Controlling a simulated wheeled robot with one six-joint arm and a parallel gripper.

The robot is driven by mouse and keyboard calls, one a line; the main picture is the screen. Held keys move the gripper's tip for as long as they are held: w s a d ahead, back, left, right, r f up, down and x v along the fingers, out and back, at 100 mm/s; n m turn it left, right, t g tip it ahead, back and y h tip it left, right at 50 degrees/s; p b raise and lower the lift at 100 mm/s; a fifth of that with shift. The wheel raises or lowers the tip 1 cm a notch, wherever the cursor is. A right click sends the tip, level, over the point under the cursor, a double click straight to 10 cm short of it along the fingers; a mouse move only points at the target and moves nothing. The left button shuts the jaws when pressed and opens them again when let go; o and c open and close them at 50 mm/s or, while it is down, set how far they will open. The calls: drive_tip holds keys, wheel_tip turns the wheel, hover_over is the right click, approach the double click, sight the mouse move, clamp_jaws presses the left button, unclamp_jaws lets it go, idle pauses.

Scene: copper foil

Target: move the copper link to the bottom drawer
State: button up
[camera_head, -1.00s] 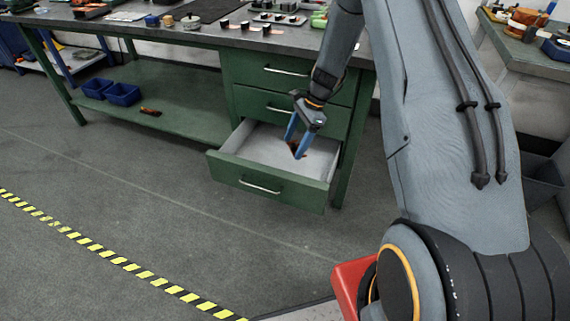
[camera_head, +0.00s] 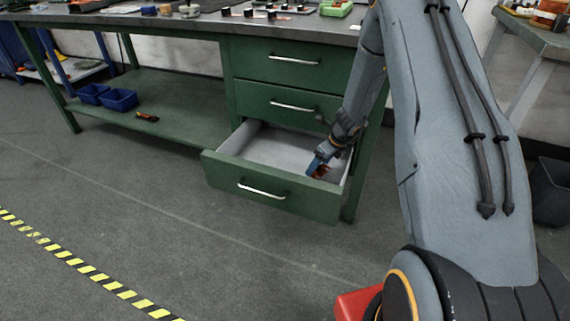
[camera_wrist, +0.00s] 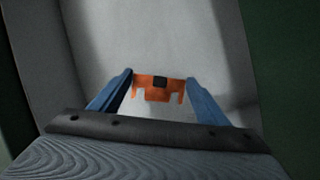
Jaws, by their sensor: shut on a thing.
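The copper link (camera_wrist: 158,90) is an orange-copper flat piece with notches and a dark patch at its top middle. My gripper (camera_wrist: 160,92) is shut on it, with one blue finger at each end of the piece. In the head view my gripper (camera_head: 318,168) is inside the open bottom drawer (camera_head: 275,200), near its front right corner. The copper link shows there as a small reddish bit (camera_head: 320,172), partly hidden by the fingers. The wrist view shows the pale drawer floor beyond the link; I cannot tell whether the link touches it.
The green workbench (camera_head: 190,25) has two shut drawers above the open one. Blue bins (camera_head: 119,99) and a small orange-brown item (camera_head: 147,117) are on its lower shelf. A dark bin (camera_head: 553,190) stands at the right. The floor in front is clear.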

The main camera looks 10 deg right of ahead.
drive_tip(key=w+a, duration=0.3)
drive_tip(key=a, duration=0.1)
drive_tip(key=w+a+b, duration=0.1)
drive_tip(key=w+a, duration=0.2)
drive_tip(key=a, duration=0.2)
drive_tip(key=w+a, duration=0.3)
drive_tip(key=a, duration=0.1)
drive_tip(key=shift+w+a+b, duration=0.15)
drive_tip(key=shift+w+b, duration=0.1)
drive_tip(key=shift+b, duration=0.15)
wheel_tip(320, 180, down, 4)
drive_tip(key=shift+w+a+r+b, duration=0.1)
drive_tip(key=shift+r+b, duration=0.1)
drive_tip(key=shift+b, duration=0.5)
drive_tip(key=o, duration=1)
drive_tip(key=p+v, duration=0.2)
drive_tip(key=v, duration=0.5)
drive_tip(key=shift+r, duration=0.35)
